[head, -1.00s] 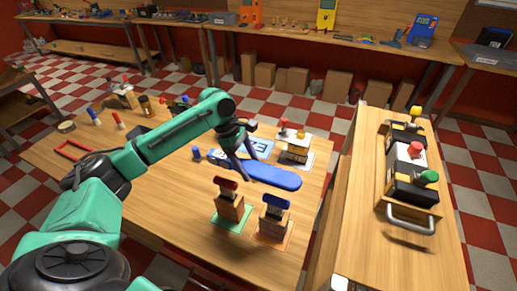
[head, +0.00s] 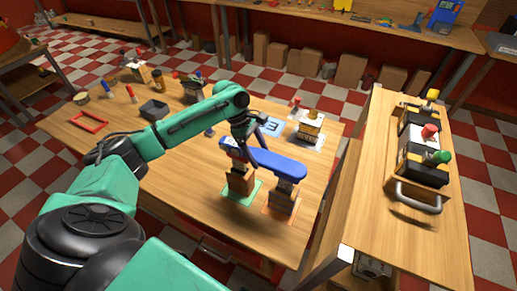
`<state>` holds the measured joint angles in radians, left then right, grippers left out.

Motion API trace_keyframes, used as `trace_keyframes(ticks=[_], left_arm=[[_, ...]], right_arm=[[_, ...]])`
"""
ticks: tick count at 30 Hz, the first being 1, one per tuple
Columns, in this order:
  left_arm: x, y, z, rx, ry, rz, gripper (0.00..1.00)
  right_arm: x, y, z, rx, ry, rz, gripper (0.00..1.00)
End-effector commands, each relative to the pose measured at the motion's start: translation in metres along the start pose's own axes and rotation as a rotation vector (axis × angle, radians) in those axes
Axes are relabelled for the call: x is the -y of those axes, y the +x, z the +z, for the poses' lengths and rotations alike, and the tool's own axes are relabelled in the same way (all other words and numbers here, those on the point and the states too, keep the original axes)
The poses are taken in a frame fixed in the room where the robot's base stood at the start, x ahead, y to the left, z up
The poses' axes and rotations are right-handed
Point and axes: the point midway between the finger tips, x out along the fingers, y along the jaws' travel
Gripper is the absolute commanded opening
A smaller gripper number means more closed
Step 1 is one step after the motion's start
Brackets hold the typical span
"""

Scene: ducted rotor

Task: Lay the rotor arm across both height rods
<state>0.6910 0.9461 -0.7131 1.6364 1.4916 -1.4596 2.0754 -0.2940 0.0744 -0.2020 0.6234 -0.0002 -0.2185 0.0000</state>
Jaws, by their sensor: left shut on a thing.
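The blue rotor arm (head: 280,163) is a long flat bar with rounded ends. My left gripper (head: 243,151) is shut on it near its left part. In the head view the bar spans over two wooden-based height rods, one on a green mat (head: 240,181) and one on an orange mat (head: 284,196). The bar covers much of their tops. I cannot tell whether it touches them or hangs just above. My right gripper is not in view.
A white-and-black block unit (head: 311,127) stands behind the rods, beside a blue printed card (head: 268,126). A red frame (head: 89,122) and a dark box (head: 154,109) lie at the left. A side bench (head: 375,220) with a handled device (head: 418,145) stands at the right.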

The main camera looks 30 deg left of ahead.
Motion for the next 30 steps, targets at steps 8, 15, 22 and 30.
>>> trace_keyframes(ticks=[8, 15, 22, 30], left_arm=[[0.000, 0.000, 0.000, 0.001, 0.001, 0.001, 0.00], [0.000, 0.004, -0.001, 0.001, 0.001, 0.001, 0.00], [0.000, 0.008, -0.003, 0.001, 0.001, 0.001, 0.00], [-0.001, 0.010, -0.004, 0.001, 0.000, 0.001, 1.00]], right_arm=[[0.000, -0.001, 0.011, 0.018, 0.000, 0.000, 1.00], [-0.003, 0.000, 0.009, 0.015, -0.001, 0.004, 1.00], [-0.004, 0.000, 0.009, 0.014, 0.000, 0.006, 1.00], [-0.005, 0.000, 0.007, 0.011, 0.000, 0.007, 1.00]])
